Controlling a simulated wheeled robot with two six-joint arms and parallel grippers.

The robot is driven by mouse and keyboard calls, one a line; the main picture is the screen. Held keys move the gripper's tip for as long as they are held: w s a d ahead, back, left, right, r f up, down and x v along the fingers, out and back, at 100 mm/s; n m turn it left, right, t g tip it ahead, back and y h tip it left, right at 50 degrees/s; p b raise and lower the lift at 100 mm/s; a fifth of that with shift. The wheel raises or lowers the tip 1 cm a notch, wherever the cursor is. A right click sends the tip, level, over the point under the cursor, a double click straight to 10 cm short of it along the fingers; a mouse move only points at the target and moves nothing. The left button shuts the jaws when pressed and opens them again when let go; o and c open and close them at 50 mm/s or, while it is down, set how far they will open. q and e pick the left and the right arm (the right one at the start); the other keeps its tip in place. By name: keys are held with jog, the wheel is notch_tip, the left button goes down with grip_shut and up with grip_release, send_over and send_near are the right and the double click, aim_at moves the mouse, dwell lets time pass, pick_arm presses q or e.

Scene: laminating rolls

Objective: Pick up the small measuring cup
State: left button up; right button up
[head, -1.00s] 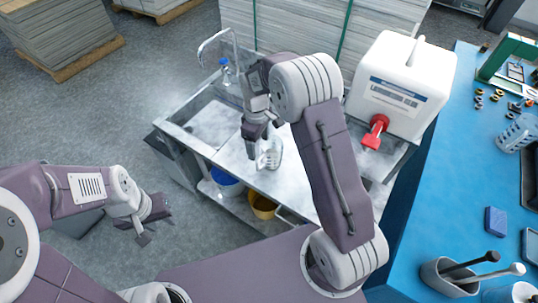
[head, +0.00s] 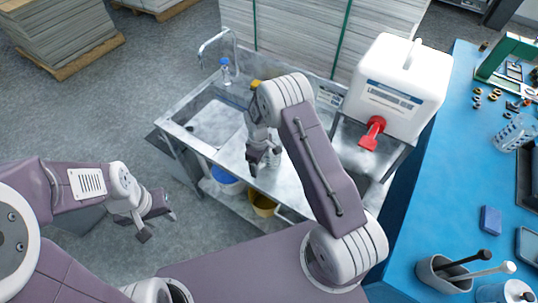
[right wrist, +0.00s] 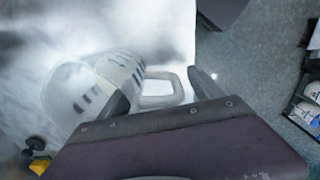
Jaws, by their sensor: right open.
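The small measuring cup (head: 273,157) is clear with dark marks and stands on the metal sink unit's flat top, partly hidden by my right gripper. In the right wrist view the cup (right wrist: 92,88) lies to the left, its handle (right wrist: 160,90) showing between my fingers. My right gripper (head: 257,165) is open and low at the cup; in the right wrist view its fingers (right wrist: 160,92) are on either side of the handle. I cannot tell whether they touch it. My left gripper (head: 156,226) is open and empty over the floor at left.
A white canister (head: 400,85) with a red tap stands behind right of the cup. A sink basin (head: 213,122) and blue-capped bottle (head: 226,72) are to the left. The blue bench (head: 440,190) at right holds another clear jug (head: 510,134) and a grey holder (head: 445,272).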

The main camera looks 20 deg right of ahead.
jog(key=shift+s, duration=0.1)
jog(key=c, duration=1.6)
grip_shut()
jog(key=shift+r, duration=0.15)
